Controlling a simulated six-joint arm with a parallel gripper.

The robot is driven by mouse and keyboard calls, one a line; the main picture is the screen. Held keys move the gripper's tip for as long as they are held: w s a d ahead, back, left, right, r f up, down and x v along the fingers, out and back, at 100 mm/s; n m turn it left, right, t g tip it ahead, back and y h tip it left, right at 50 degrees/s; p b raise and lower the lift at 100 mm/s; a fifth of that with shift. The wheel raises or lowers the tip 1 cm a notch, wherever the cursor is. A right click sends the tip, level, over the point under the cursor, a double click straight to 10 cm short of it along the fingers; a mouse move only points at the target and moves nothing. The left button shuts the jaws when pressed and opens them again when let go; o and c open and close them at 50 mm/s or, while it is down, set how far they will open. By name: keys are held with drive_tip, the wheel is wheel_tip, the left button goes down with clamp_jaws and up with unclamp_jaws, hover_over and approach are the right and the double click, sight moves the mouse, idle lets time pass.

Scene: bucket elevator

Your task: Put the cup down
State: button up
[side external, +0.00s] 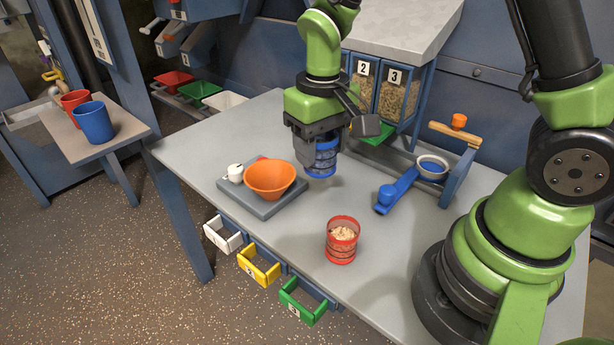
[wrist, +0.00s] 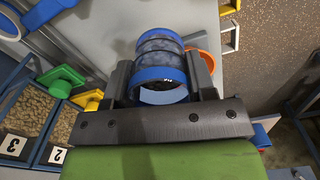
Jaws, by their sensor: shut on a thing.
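A clear cup with blue bands (side external: 321,158) is held in my gripper (side external: 318,140), which is shut around its sides. In the wrist view the cup (wrist: 160,85) sits between the two dark fingers (wrist: 161,82), its blue rim nearest the camera. Something dark shows inside it, too unclear to name. In the side view the cup is upright just above or at the table (side external: 250,125); I cannot tell whether its base touches. A similar red-banded cup (side external: 342,240) holding pale bits stands on the table, nearer the front.
An orange bowl (side external: 269,180) sits on a grey platform left of the held cup. A blue scoop (side external: 398,190) lies to the right. Numbered grain bins (side external: 395,95) stand behind. Small drawers (side external: 259,267) line the front edge. Table between bowl and red cup is clear.

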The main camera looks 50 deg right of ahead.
sight(311, 176)
drive_tip(key=d+r+n, duration=0.2)
drive_tip(key=r, duration=0.1)
drive_tip(key=shift+s, duration=0.2)
drive_tip(key=a+f+m, duration=0.2)
drive_tip(key=f, duration=0.1)
drive_tip(key=a+f+m, duration=0.1)
drive_tip(key=f, duration=0.1)
drive_tip(key=shift+w+a, duration=0.2)
drive_tip(key=shift+a, duration=0.15)
drive_tip(key=shift+m, duration=0.6)
drive_tip(key=f, duration=0.5)
drive_tip(key=shift+a+f, duration=0.25)
drive_tip(key=shift+f, duration=2.5)
drive_tip(key=o, duration=0.9)
drive_tip(key=shift+f, duration=0.15)
drive_tip(key=shift+o, duration=0.2)
